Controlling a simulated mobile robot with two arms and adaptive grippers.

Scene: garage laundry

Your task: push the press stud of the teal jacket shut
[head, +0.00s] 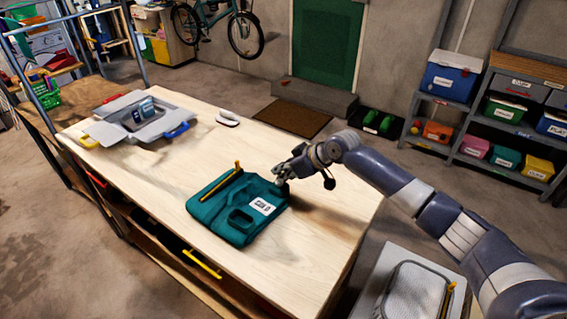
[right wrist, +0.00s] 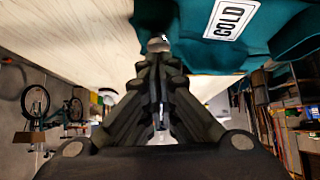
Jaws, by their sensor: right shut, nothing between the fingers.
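The teal jacket (head: 222,222) lies folded on the pale wooden table, with a white label and a yellow strip on it. In the right wrist view the teal jacket (right wrist: 190,52) fills the upper right, and its label reads GOLD. My right gripper (head: 281,184) is at the jacket's right corner, fingers together and empty. In the right wrist view the closed fingertips (right wrist: 158,52) meet a small round grey thing (right wrist: 158,43) at the jacket's edge. It may be the press stud; I cannot tell whether it is shut. My left gripper is not in view.
The wooden table (head: 330,205) is bare around the jacket. A grey folded item (head: 125,125) with yellow and blue handles lies at the left, and a small white object (head: 228,118) near the back edge. A grey mesh basket (head: 415,292) stands at the lower right.

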